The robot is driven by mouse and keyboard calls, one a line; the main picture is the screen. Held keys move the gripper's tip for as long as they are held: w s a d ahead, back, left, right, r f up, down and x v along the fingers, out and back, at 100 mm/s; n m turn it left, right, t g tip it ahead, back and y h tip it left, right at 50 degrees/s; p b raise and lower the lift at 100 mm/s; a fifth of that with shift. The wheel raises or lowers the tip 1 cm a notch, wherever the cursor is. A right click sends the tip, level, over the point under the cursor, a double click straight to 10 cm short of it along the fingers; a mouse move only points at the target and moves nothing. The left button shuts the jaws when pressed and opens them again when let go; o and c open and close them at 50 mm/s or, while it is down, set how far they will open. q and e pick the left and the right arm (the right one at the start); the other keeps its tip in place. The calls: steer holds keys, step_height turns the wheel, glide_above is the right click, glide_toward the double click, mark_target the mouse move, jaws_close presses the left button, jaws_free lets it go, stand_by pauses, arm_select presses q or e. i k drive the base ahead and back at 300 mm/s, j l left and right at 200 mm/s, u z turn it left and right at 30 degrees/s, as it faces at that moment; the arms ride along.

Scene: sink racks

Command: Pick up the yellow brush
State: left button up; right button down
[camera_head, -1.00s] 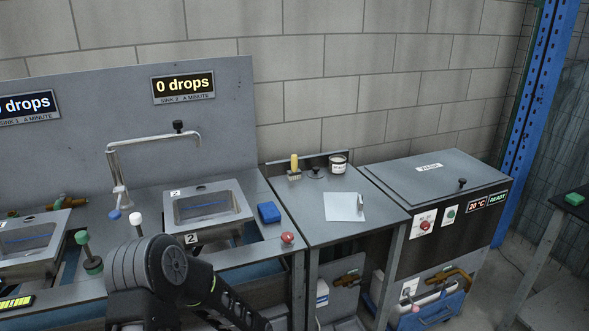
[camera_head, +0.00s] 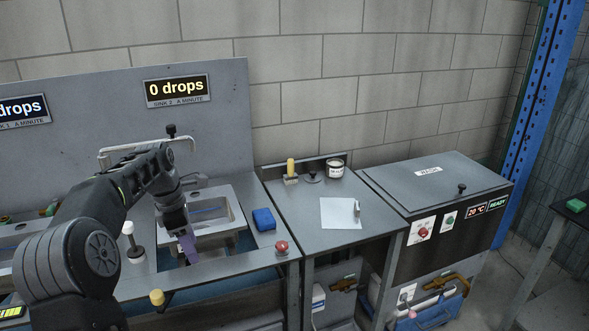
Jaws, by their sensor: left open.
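The yellow brush (camera_head: 291,169) stands upright at the back left of the side table, its yellow handle up and its bristle block down. My left gripper (camera_head: 189,250) is over the front of sink 2, pointing down, to the left of the brush and well apart from it. It looks empty, though its fingertips are small and dark in this view. My right gripper does not show.
Near the brush are a dark knobbed lid (camera_head: 312,177) and a labelled jar (camera_head: 336,168). A white sheet (camera_head: 340,214) lies on the table.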

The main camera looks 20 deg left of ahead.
mark_target(292, 178)
steer(key=i+l, duration=0.15)
steer(key=i, duration=0.75)
steer(key=i+l, duration=0.15)
steer(key=i, duration=0.75)
